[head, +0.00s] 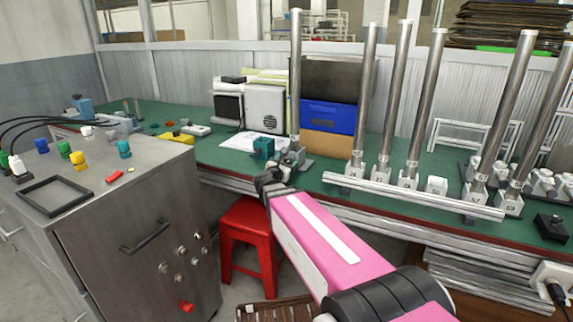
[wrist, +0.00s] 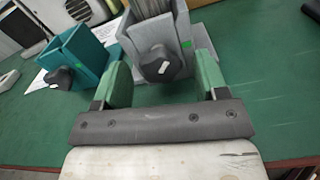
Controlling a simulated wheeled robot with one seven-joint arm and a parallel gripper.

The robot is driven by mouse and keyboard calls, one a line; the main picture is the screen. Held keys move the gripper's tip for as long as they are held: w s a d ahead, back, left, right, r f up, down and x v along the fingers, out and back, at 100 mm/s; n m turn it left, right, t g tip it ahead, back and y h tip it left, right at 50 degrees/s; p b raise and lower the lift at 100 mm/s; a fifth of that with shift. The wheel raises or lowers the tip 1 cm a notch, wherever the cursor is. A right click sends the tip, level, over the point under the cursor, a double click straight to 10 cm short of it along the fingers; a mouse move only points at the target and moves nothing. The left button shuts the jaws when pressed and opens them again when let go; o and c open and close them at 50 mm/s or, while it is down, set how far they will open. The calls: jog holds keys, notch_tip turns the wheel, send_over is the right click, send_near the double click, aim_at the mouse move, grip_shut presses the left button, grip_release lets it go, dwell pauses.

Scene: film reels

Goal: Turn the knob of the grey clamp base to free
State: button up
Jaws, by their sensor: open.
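The grey clamp base (wrist: 130,48) stands on the green bench top, with a metal pole (head: 296,85) upright in it. Its dark lobed knob (wrist: 162,66) faces my gripper and carries a white mark. A green mark shows on the base, right of the knob. My gripper (wrist: 163,72) is open, its green fingers on either side of the knob in the picture, with gaps on both sides. In the head view the grey base (head: 303,163) is partly hidden behind my gripper (head: 276,176).
A teal clamp base (wrist: 88,48) with its own dark knob (wrist: 60,78) stands close on the left. Several poles in numbered bases and a lying tube (head: 415,195) are to the right. A red stool (head: 247,235) is below the bench.

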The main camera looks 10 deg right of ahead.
jog(key=shift+w+d, duration=0.15)
jog(key=shift+w, duration=0.05)
jog(key=c, duration=0.9)
jog(key=shift+n, duration=0.3)
jog(key=n, duration=0.8)
jog(key=shift+n, duration=0.4)
